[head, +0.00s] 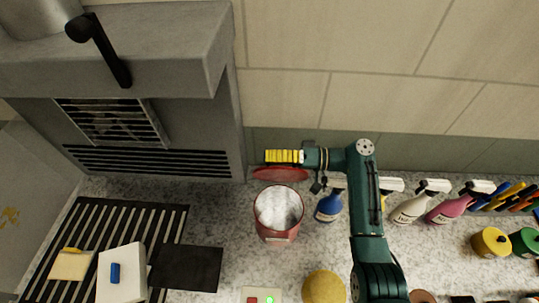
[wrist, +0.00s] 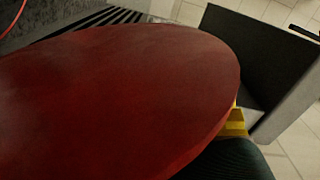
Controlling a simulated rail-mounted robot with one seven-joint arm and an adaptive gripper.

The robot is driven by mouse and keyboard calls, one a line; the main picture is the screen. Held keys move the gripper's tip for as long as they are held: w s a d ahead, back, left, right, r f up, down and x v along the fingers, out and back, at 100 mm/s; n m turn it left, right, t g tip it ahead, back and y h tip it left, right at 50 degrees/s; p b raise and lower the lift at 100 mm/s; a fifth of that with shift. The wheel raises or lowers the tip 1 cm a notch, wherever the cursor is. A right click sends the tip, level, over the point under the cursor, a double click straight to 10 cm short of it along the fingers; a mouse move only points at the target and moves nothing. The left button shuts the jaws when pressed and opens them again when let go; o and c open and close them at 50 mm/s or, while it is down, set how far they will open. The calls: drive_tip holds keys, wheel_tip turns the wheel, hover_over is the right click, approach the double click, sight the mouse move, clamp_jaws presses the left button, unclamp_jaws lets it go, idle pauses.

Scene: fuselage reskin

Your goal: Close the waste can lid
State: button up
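The red waste can (head: 277,234) stands on the speckled counter, with a pale, crumpled-looking interior visible from above. Its red lid (head: 280,175) is open, raised at the can's back edge by the wall. My gripper (head: 270,156), with yellow fingers, reaches in from the right and lies just behind and above the lid in the head view. In the wrist view the lid (wrist: 110,95) fills most of the picture and hides most of the fingers. Only a bit of yellow finger (wrist: 235,123) shows past its edge. Contact with the lid and the finger opening cannot be told.
A blue bottle (head: 328,207) stands just right of the can, below my arm. Several spray bottles (head: 410,208) stand farther right. A grey machine (head: 200,95) rises at the left. A yellow round object (head: 324,287) and a button box (head: 262,296) are in front.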

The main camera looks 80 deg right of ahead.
drive_tip(key=shift+s+r, duration=0.1)
drive_tip(key=shift+s+d, duration=0.1)
drive_tip(key=s, duration=0.4)
drive_tip(key=s+d, duration=0.1)
drive_tip(key=s, duration=0.2)
drive_tip(key=s+d, duration=0.1)
drive_tip(key=s, duration=0.3)
drive_tip(key=shift+s, duration=0.3)
